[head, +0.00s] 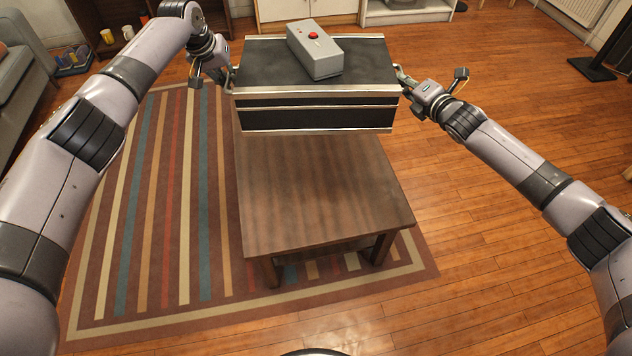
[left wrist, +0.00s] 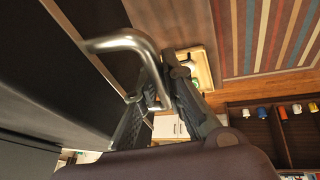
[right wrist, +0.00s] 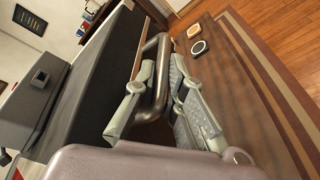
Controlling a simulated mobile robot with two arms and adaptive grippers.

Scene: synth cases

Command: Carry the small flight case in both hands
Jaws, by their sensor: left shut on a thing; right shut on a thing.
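The small flight case (head: 318,115) is black with silver edges and looks roughly level over the far part of the wooden coffee table (head: 320,195). My left gripper (head: 229,80) is shut on its left metal handle, which also shows in the left wrist view (left wrist: 118,42). My right gripper (head: 404,80) is shut on the right handle, a curved bar between the fingers in the right wrist view (right wrist: 160,75). A grey box with a red button (head: 315,52) lies on the lid. The case hides the table's far end.
Small items, one dark and round (right wrist: 199,47), lie on the tabletop beneath the case. A striped rug (head: 165,220) lies under the table. A sofa (head: 22,75) stands at left, cabinets (head: 300,10) at the back.

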